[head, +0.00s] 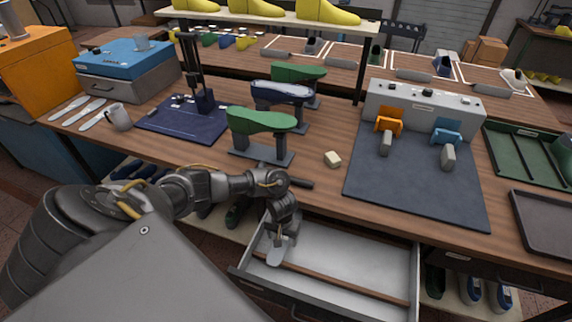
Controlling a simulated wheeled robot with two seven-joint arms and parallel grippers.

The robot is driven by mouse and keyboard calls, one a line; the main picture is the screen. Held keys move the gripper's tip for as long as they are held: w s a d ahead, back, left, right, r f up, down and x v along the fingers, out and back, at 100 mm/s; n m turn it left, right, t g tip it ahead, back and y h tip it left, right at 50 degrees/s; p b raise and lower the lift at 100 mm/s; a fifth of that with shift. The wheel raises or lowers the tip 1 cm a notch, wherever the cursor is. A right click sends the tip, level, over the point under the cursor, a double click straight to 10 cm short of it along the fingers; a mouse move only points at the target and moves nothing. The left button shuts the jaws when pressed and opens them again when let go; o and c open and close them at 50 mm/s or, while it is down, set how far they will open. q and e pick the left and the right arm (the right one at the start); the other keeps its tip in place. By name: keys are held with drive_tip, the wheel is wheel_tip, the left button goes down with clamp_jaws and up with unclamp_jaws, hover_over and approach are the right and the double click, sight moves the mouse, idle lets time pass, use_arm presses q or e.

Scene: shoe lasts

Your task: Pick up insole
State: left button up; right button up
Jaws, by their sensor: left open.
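A pale grey insole (275,257) is at the left end of the open drawer (345,258), directly below my left gripper. My left gripper (279,238) reaches down into the drawer from above, open, with its fingertips at the upper end of the insole. The gripper hides that end, and I cannot tell whether the fingers touch it. More pale insole-shaped pieces (84,112) lie on the bench at the left. My right gripper is not in view.
Green and dark blue shoe lasts (262,121) stand on posts behind my arm. A small cream block (332,158) lies on the bench (330,190). A dark mat (415,180) is at the right. The drawer's right side looks empty, with a brown divider (345,279) along it.

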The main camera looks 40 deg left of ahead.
use_arm(q)
drive_tip(key=shift+f, duration=0.25)
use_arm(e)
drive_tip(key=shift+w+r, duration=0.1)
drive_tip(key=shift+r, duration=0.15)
use_arm(q)
drive_tip(key=c, duration=1)
drive_tip(key=shift+c, duration=0.2)
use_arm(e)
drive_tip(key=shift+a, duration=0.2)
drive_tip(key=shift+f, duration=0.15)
